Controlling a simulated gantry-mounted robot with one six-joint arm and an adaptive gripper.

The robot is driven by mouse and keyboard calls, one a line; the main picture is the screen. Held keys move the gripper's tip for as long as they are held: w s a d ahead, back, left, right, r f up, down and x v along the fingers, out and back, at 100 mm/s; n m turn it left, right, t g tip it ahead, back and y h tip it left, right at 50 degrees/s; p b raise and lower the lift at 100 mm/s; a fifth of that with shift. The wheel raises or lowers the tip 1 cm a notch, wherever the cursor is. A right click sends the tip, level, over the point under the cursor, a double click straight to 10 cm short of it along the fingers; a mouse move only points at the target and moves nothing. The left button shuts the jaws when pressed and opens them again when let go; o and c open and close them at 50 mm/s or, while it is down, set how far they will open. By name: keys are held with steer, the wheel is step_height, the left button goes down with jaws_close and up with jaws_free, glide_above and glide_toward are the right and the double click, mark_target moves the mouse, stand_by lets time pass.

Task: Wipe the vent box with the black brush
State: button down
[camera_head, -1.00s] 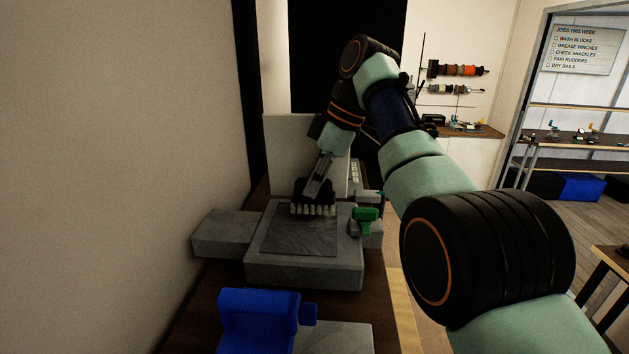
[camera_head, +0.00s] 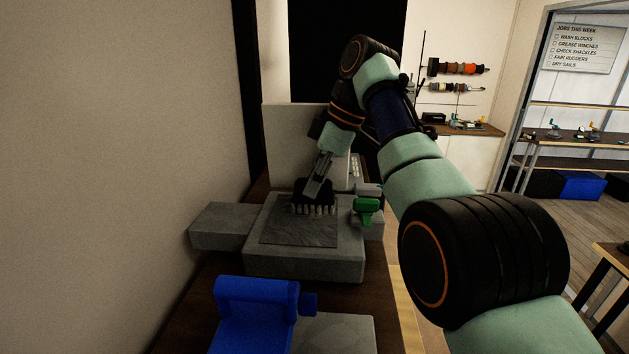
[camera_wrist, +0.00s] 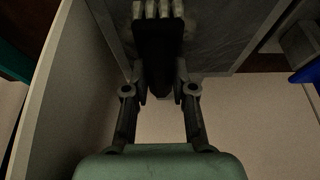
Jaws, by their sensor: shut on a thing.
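My gripper (camera_head: 323,165) is shut on the black brush (camera_head: 314,193) and holds it tilted, with its pale bristles pointing down. The bristles are at the dark square panel on top of a grey block (camera_head: 300,266), which I take to be the vent box. They are near the panel's back edge and appear to touch it. In the wrist view the brush (camera_wrist: 158,45) lies between my two fingers (camera_wrist: 160,95), its bristles at the top edge. Part of the dark panel shows beside it there.
A green-handled clamp (camera_head: 366,210) stands at the block's right edge. A grey slab (camera_head: 222,226) juts out to the left, near the wall. A blue fixture (camera_head: 255,310) is in front. A pale upright panel (camera_head: 290,145) stands behind. The dark bench is narrow here.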

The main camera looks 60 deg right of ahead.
mark_target(335, 195)
steer(key=shift+f, duration=0.15)
steer(key=shift+s+d+f+b, duration=0.1)
steer(key=shift+s+d+b, duration=0.1)
steer(key=shift+s+b, duration=0.3)
steer(key=shift+s+d, duration=0.15)
steer(key=shift+s, duration=0.3)
steer(key=shift+s+d+b, duration=0.35)
steer(key=shift+s+b, duration=0.2)
steer(key=shift+s, duration=0.35)
steer(key=shift+s+d, duration=0.1)
steer(key=shift+s, duration=0.05)
steer(key=shift+w+a+p, duration=0.2)
steer(key=shift+w+p, duration=0.05)
steer(key=shift+w, duration=0.25)
steer(key=shift+w+a+p, duration=0.15)
steer(key=shift+w+p, duration=0.1)
steer(key=shift+w, duration=0.25)
